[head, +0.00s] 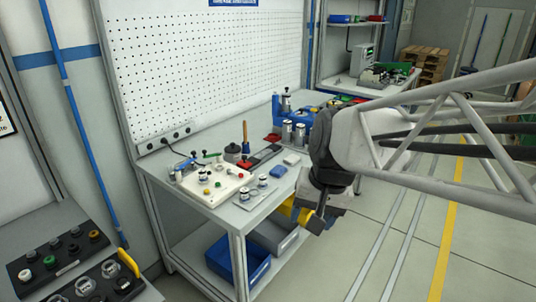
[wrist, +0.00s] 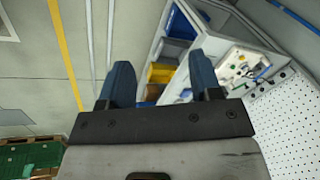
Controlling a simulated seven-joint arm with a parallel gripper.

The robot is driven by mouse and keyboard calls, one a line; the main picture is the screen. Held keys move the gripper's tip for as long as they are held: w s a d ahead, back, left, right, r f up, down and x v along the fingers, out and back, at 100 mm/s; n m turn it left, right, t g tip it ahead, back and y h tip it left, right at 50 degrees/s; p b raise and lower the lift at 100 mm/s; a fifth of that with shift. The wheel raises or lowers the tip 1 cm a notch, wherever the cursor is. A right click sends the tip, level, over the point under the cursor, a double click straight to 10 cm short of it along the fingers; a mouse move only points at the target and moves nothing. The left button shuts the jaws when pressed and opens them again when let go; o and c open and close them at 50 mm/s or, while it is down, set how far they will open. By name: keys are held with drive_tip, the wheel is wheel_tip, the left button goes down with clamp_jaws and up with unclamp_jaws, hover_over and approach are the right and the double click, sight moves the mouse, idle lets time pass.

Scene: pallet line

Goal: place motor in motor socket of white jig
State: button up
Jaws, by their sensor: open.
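The white jig (head: 228,184) lies on the near part of the workbench, with small coloured knobs and cylinders on its top. It also shows in the wrist view (wrist: 238,60), at the right, small and far off. Silver cylinders (head: 287,132) stand upright farther back on the bench; they may be motors, but I cannot tell which thing is the motor. The motor socket is too small to make out. My gripper (wrist: 162,82) is open and empty, its two blue fingers apart. In the head view my gripper (head: 317,215) hangs off the bench's right side, apart from the jig.
Two short cylinders (head: 263,180) stand right of the jig, near a blue block (head: 278,170). A blue fixture (head: 277,112) stands behind. A pegboard (head: 210,70) rises along the bench's back. A blue bin (head: 258,268) sits on the lower shelf. The floor at right is clear.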

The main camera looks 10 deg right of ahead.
drive_tip(key=s+d+f+n+t+h, duration=0.1)
drive_tip(key=s+d+n+h, duration=0.1)
drive_tip(key=s, duration=0.7)
drive_tip(key=shift+d+f+n, duration=0.35)
drive_tip(key=shift+d+n, duration=0.05)
drive_tip(key=shift+d, duration=0.35)
drive_tip(key=shift+w, duration=0.1)
drive_tip(key=shift+c, duration=0.3)
